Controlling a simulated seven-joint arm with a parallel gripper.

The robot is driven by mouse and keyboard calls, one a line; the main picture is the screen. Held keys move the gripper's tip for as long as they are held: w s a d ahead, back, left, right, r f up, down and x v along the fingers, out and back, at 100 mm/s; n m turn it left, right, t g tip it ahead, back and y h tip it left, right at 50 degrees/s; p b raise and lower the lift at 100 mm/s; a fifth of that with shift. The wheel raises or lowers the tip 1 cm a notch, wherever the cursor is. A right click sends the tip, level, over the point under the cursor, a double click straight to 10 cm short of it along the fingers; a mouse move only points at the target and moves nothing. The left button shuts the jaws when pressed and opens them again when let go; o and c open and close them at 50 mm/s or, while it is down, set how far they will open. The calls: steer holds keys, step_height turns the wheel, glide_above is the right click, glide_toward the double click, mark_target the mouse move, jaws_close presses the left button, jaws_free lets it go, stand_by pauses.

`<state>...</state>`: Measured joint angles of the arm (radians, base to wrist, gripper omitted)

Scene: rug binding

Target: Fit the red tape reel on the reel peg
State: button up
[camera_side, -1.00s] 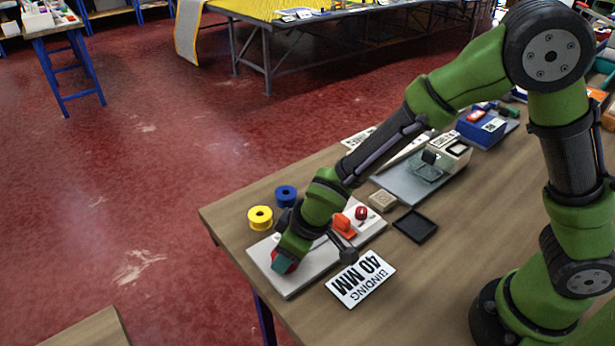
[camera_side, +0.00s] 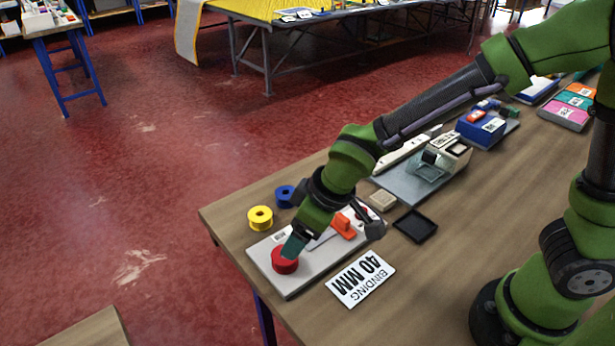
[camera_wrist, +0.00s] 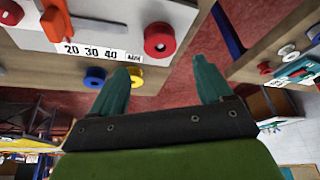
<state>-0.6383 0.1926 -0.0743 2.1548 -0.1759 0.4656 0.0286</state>
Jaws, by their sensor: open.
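The red tape reel (camera_side: 285,261) lies flat at the near left end of the pale board (camera_side: 287,285). In the wrist view the red reel (camera_wrist: 159,44) sits just beyond my fingertips, with a small centre opening showing. The reel peg does not show clearly; I cannot tell whether it stands inside the reel. My gripper (camera_side: 294,244) is above the reel and slightly to its right. In the wrist view my gripper (camera_wrist: 163,76) has its teal fingers wide apart with nothing between them.
A yellow reel (camera_side: 260,218) and a blue reel (camera_side: 285,196) stand behind the board. An orange piece (camera_side: 343,226) stands on the board. A "Binding 40 mm" card (camera_side: 361,278) and black tray (camera_side: 415,226) lie to the right. The table's left edge is close.

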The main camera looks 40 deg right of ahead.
steer(key=v, duration=0.8)
steer(key=shift+r, duration=0.2)
steer(key=shift+s, duration=0.1)
steer(key=s+d+r+m+t, duration=0.1)
steer(key=s+d+r+m, duration=0.2)
steer(key=d, duration=0.5)
steer(key=s+d+r+m+t, duration=0.2)
steer(key=s+d+m, duration=0.3)
steer(key=d, duration=0.3)
steer(key=shift+d+r+m, duration=0.25)
steer(key=shift+r+m, duration=0.45)
